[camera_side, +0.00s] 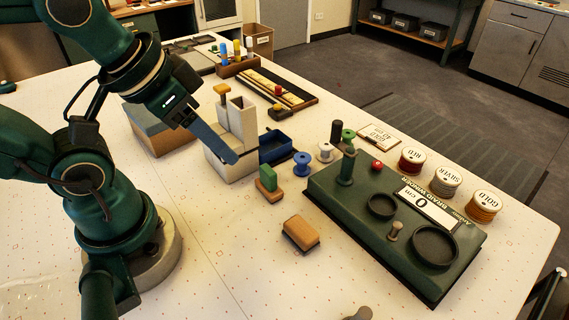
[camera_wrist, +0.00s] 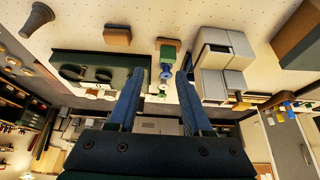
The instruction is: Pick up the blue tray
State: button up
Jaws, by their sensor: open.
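The blue tray (camera_side: 283,152) is a small, dark blue, open-topped tray on the white table in the side view. It lies right behind a grey and white block-shaped stand (camera_side: 233,138), which hides part of it. My gripper (camera_side: 233,158) has blue fingers and is above the table, in front of the stand and apart from the tray. In the wrist view my gripper (camera_wrist: 160,73) is open with its fingers spread and nothing held between them.
A blue spool (camera_side: 302,164) and a white spool (camera_side: 325,151) stand right of the tray. A green-and-tan block (camera_side: 268,183) and a brown block (camera_side: 300,234) lie nearer. A grey-topped box (camera_side: 160,130) stands left.

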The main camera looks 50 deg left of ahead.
jog(key=o, duration=0.8)
jog(key=w+a+r+m, duration=0.1)
jog(key=w+r, duration=0.3)
jog(key=w, duration=0.2)
jog(key=n+g, duration=0.1)
jog(key=g, duration=0.5)
send_near(269, 137)
jog(key=s+d+f, duration=0.2)
jog(key=d, duration=0.1)
jog(key=shift+f, duration=0.35)
jog(key=shift+s+a+f, duration=0.1)
jog(key=shift+f, duration=2.35)
